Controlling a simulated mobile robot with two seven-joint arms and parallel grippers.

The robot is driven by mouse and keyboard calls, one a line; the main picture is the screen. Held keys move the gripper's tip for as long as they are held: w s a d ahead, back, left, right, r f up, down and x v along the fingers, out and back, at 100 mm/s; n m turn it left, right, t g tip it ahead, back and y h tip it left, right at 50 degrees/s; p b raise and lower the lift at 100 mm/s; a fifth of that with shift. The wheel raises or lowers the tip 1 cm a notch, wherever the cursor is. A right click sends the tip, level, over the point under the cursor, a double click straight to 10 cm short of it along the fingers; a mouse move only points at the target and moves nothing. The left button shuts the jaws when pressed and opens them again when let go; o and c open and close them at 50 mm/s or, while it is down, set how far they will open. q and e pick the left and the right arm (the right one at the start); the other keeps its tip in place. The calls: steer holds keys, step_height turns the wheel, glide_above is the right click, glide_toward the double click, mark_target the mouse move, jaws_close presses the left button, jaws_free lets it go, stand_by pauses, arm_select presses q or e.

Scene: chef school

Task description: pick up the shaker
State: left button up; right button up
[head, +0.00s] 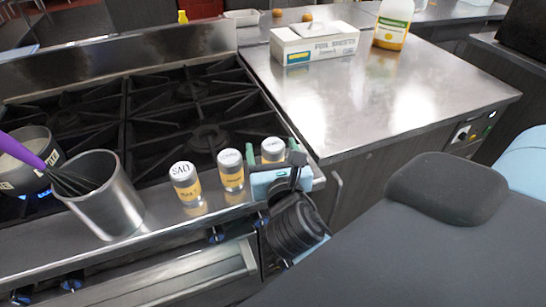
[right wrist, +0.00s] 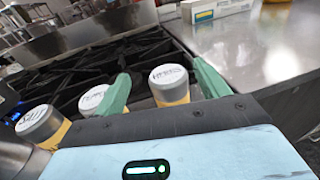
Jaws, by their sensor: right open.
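Three glass shakers with silver lids and yellow contents stand in a row on the stove's front ledge. The left one, marked SALT (head: 185,182), also shows in the right wrist view (right wrist: 38,124). The middle shaker (head: 231,170) shows partly behind a finger in the wrist view (right wrist: 94,97). The right shaker (head: 272,147) is partly hidden by my right gripper (head: 272,156). That gripper is open, its green fingers on either side of the right shaker (right wrist: 169,85) as seen in the wrist view; contact cannot be told. My left gripper is not in view.
Black burner grates (head: 190,105) lie behind. A steel counter (head: 390,105) at right holds a white box (head: 315,45) and a jug (head: 393,22).

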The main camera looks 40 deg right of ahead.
mark_target(272, 139)
steer(key=w+d, duration=0.1)
steer(key=w+d+f, duration=0.1)
steer(key=w, duration=0.1)
steer(key=shift+w+d+f, duration=0.1)
steer(key=shift+d+f, duration=0.05)
steer(key=shift+w+d, duration=0.25)
steer(key=shift+w, duration=0.25)
steer(key=shift+c, duration=0.4)
steer(key=c, duration=1.1)
